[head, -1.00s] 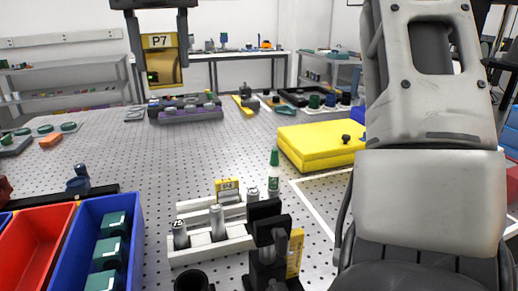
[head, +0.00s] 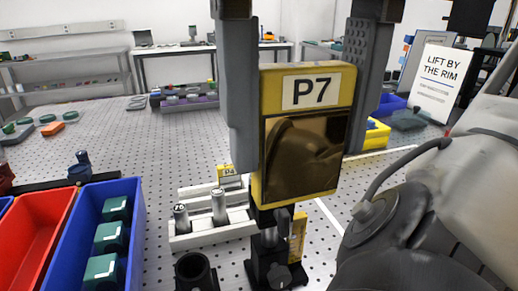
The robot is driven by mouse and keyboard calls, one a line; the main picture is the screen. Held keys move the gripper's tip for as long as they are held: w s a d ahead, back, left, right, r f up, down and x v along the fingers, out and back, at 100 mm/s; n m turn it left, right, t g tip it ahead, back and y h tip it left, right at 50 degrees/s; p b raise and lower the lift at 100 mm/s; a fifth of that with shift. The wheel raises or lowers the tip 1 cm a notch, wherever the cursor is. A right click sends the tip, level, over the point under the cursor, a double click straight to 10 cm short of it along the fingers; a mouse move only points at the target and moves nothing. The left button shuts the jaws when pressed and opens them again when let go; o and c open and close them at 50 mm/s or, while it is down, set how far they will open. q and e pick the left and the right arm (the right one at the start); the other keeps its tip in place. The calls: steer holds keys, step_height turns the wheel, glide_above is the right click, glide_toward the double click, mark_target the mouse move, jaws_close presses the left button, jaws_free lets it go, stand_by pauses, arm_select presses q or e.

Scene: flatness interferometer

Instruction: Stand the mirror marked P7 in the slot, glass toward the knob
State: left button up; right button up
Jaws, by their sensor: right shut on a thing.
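My right gripper (head: 300,146) comes down from above, shut on the sides of the mirror marked P7 (head: 307,92). The mirror has a yellow frame and a white P7 label at the top. It hangs upright, with its dark bronze glass facing my camera. A yellow strip with dark marks (head: 298,236) stands beside the holder. The slot itself is hidden, and whether the mirror touches the holder cannot be told. My left gripper is out of view.
A white rack (head: 212,236) with grey posts and a yellow P4 piece (head: 228,171) stands left of the holder. A black cup (head: 194,272) is in front. Blue (head: 64,240) and red (head: 30,232) bins stand at left. A "LIFT BY THE RIM" sign (head: 436,82) is at right.

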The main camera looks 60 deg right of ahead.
steer(key=w+d+f, duration=0.2)
steer(key=d+f, duration=0.1)
steer(key=w+d+f, duration=0.3)
steer(key=d, duration=0.1)
steer(key=w+d+f, duration=0.2)
steer(key=d+f, duration=0.1)
steer(key=shift+w+d, duration=0.25)
steer(key=shift+d, duration=0.05)
steer(key=shift+w+d+f+b, duration=0.1)
steer(key=shift+f+b, duration=0.35)
steer(key=shift+f, duration=0.65)
steer(key=shift+w+d+f+b, duration=0.1)
steer(key=shift+f+b, duration=0.35)
steer(key=shift+f, duration=0.65)
steer(key=o, duration=1)
steer(key=shift+r, duration=0.1)
step_height(320, 180, up, 12)
steer(key=p, duration=0.2)
steer(key=shift+s+r+p, duration=0.1)
steer(key=shift+r+p, duration=0.15)
steer(key=shift+p, duration=0.15)
